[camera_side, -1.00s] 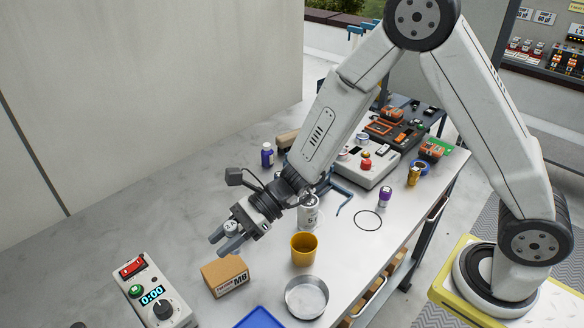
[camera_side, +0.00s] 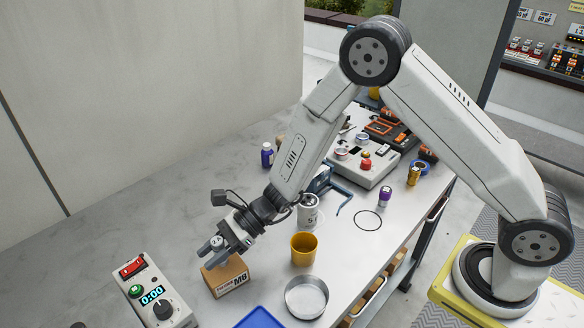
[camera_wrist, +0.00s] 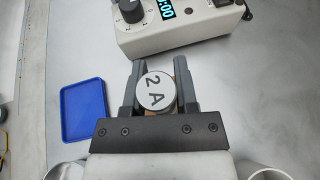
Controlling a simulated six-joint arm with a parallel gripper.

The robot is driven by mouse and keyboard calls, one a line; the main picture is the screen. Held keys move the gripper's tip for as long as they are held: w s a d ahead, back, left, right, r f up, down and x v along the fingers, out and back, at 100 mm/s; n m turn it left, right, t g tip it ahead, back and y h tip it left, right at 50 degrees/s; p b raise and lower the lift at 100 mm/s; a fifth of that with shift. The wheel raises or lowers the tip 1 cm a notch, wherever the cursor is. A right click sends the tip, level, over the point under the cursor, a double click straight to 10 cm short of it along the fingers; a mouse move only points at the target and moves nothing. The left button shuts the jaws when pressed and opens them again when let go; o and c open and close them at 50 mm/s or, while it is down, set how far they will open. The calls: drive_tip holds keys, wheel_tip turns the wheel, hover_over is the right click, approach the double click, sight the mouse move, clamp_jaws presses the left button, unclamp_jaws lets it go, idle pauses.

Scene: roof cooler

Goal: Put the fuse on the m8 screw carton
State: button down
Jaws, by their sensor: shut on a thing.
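The fuse shows in the wrist view as a round pale cap marked "2 A" (camera_wrist: 156,91). My gripper (camera_wrist: 156,80) is shut on it, one finger on each side. In the side view the fuse (camera_side: 217,242) is a small light shape between the fingers of my gripper (camera_side: 211,253). The M8 screw carton (camera_side: 227,280) is a brown box on the bench, just under the fingers. Part of its top is hidden by the gripper. Whether the fuse touches the carton cannot be told. In the wrist view the carton is mostly hidden behind the fuse.
A timer box (camera_side: 154,294) stands left of the carton. A yellow cup (camera_side: 303,249), a round metal dish (camera_side: 307,297) and a blue tray (camera_side: 259,319) are right of and in front of it. A white can marked 5 (camera_side: 308,211) stands behind the cup.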

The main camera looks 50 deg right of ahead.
drive_tip(key=shift+f, duration=0.9)
drive_tip(key=shift+f, duration=0.15)
drive_tip(key=shift+c, duration=1.9)
unclamp_jaws()
drive_tip(key=shift+d+r, duration=0.4)
drive_tip(key=shift+d, duration=0.1)
drive_tip(key=v, duration=1.1)
drive_tip(key=shift+s+f, duration=0.1)
